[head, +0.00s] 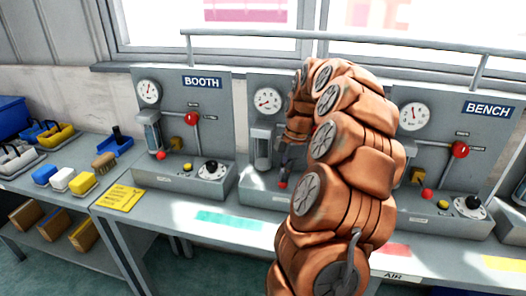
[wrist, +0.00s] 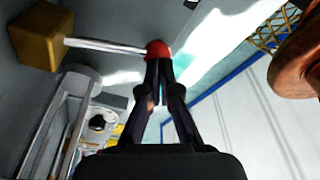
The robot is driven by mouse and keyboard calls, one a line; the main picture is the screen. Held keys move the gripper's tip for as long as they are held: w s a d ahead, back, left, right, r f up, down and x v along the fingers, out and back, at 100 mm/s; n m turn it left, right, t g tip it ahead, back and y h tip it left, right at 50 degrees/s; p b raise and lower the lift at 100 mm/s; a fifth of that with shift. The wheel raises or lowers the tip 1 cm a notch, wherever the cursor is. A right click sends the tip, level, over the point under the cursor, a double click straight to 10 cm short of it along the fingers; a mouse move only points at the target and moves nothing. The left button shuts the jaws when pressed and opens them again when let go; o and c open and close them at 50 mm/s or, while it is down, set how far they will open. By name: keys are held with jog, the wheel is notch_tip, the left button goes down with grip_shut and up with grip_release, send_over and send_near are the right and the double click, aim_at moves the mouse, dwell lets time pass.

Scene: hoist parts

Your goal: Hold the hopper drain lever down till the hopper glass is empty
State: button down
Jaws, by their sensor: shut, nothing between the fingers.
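The middle panel (head: 255,90) stands between the booth and bench panels; my arm hides its label, so I cannot read whether it is the hopper. Its drain lever has a red ball knob (head: 283,184), seen closer in the wrist view (wrist: 157,49), on a pale rod from a yellow block (wrist: 40,35). The knob sits lower under its gauge than on the neighbouring panels. My gripper (wrist: 160,66) is shut and empty, its fingertips at the knob and apparently touching it. The middle glass (head: 263,150) looks pale and clear; I cannot make out a liquid level.
The booth panel (head: 205,110) stands left and the bench panel (head: 475,135) right, each with a gauge, glass and red knobs. A side table (head: 25,185) at left holds coloured blocks. A rail (head: 400,45) runs above the panels. My arm covers much of the middle.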

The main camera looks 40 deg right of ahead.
jog(key=shift+r, duration=0.1)
jog(key=shift+r+p, duration=0.9)
jog(key=shift+r, duration=2.45)
jog(key=s+a+r+b, duration=0.3)
jog(key=s+a, duration=0.2)
jog(key=a, duration=0.3)
jog(key=shift+s, duration=0.4)
jog(key=shift+a, duration=0.1)
